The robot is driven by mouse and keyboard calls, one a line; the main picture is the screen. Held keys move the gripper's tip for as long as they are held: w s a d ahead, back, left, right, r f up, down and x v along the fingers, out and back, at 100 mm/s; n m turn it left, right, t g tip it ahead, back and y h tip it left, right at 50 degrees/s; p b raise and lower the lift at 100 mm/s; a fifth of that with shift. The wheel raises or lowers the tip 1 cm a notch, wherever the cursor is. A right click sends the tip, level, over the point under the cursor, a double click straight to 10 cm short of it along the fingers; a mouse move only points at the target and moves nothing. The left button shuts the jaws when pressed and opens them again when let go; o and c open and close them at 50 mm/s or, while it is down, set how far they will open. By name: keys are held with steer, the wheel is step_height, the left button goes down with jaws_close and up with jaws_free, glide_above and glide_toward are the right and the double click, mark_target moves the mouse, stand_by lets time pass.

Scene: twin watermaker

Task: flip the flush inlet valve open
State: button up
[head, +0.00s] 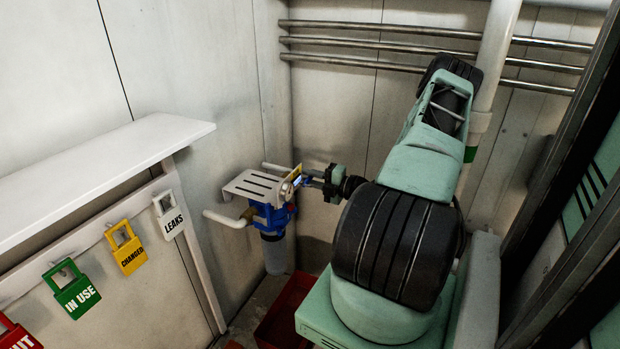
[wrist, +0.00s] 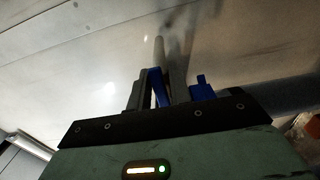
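A blue filter head (head: 270,216) with a grey canister (head: 274,254) hangs under a slotted metal bracket (head: 258,186) in the corner. My gripper (head: 303,182) reaches in from the right, its fingers at the bracket's right end. A small yellow piece (head: 296,172) and some blue show by the fingertips. In the wrist view, a thin blue piece (wrist: 158,88) stands between or against my dark fingers, and another blue piece (wrist: 203,89) is right of them. Which piece is the flush inlet valve's lever, and whether the fingers grip it, I cannot tell.
A white pipe (head: 228,219) juts left from the filter. A white shelf (head: 100,160) runs along the left wall, with hanging tags (head: 76,291) below it. Metal pipes (head: 380,41) cross the back wall. A red bin (head: 285,310) is on the floor.

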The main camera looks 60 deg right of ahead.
steer(key=shift+o, duration=0.8)
steer(key=s+d+b, duration=0.1)
steer(key=s+b, duration=0.5)
steer(key=s, duration=1.1)
steer(key=shift+s+d+b, duration=0.15)
steer(key=shift+d+b, duration=0.05)
steer(key=shift+b, duration=0.15)
